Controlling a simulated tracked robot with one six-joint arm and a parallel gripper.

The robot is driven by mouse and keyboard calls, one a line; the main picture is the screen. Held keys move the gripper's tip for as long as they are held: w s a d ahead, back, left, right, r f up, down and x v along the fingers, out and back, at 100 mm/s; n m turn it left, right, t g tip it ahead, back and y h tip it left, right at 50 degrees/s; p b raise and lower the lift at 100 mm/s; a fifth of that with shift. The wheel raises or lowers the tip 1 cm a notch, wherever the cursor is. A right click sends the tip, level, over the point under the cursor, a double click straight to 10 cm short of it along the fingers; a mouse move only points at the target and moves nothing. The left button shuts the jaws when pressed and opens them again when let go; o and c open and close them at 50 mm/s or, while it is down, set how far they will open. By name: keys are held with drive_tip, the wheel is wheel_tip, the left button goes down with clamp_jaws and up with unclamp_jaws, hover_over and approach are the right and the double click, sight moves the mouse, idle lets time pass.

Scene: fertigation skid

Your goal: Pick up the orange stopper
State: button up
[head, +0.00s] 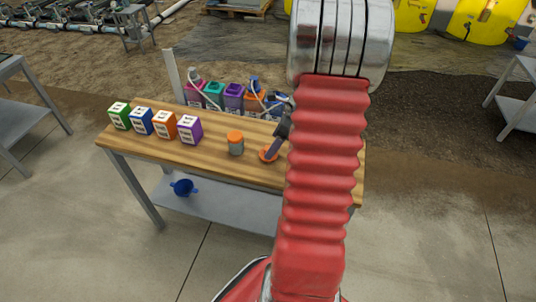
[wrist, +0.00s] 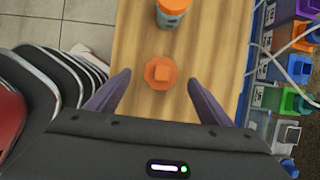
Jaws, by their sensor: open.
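The orange stopper (wrist: 161,73) is a flat orange piece with a raised square knob, lying on the wooden bench top. In the head view the stopper (head: 266,156) shows at the fingertips, partly covered by them. My gripper (wrist: 159,78) is open, with one finger on each side of the stopper in the wrist view and a gap on both sides. In the head view my gripper (head: 271,150) reaches down to it from the right. I cannot tell the exact height of the fingertips above the bench.
A grey jar with an orange lid (head: 235,143) stands left of the stopper; the jar (wrist: 172,13) is at the top in the wrist view. Several labelled boxes (head: 165,127) line the bench's left side. Coloured containers with hoses (head: 233,97) stand along the back. A blue funnel (head: 184,187) is on the lower shelf.

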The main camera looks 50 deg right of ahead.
drive_tip(key=shift+w+f, duration=0.1)
drive_tip(key=shift+f, duration=0.15)
drive_tip(key=shift+x, duration=2.5)
drive_tip(key=shift+w, duration=0.1)
drive_tip(key=shift+d, duration=0.1)
drive_tip(key=shift+c, duration=0.3)
drive_tip(key=c, duration=1)
